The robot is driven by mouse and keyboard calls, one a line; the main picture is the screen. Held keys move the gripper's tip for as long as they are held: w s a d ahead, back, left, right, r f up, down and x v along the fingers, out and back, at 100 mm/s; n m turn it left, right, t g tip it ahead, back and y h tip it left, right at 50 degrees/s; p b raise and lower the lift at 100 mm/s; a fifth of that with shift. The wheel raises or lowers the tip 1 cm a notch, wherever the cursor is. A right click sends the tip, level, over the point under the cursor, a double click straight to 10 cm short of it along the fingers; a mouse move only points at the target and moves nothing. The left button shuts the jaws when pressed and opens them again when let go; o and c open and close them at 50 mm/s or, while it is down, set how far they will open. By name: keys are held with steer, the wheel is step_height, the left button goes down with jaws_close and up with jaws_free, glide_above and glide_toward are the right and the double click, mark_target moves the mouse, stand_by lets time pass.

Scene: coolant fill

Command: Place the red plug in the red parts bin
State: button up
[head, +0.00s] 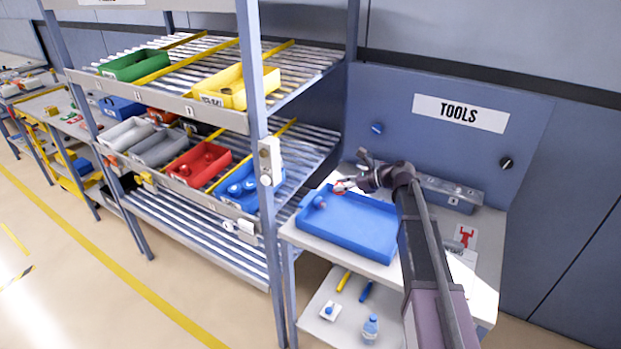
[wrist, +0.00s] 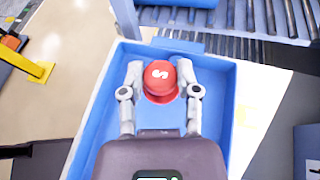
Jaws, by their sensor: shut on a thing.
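The red plug (wrist: 160,78) has a white mark on its top and sits between the two fingers of my gripper (wrist: 160,88) in the wrist view. My gripper is shut on it, over the blue tray (wrist: 236,110). In the head view, my gripper (head: 350,184) is at the back edge of the blue tray (head: 350,232), and the plug (head: 339,187) shows only as a small red and pale spot. The red parts bin (head: 198,163) is on the middle shelf of the rack to the left, with red round parts inside.
A grey bin (head: 160,147) and a blue bin (head: 240,187) flank the red bin. A rack post (head: 262,120) stands between the bins and the tray. The TOOLS panel (head: 430,130) rises behind.

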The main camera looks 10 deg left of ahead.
step_height(320, 180, up, 15)
steer(key=p, duration=1.5)
steer(key=shift+r, duration=0.15)
steer(key=shift+s, duration=0.15)
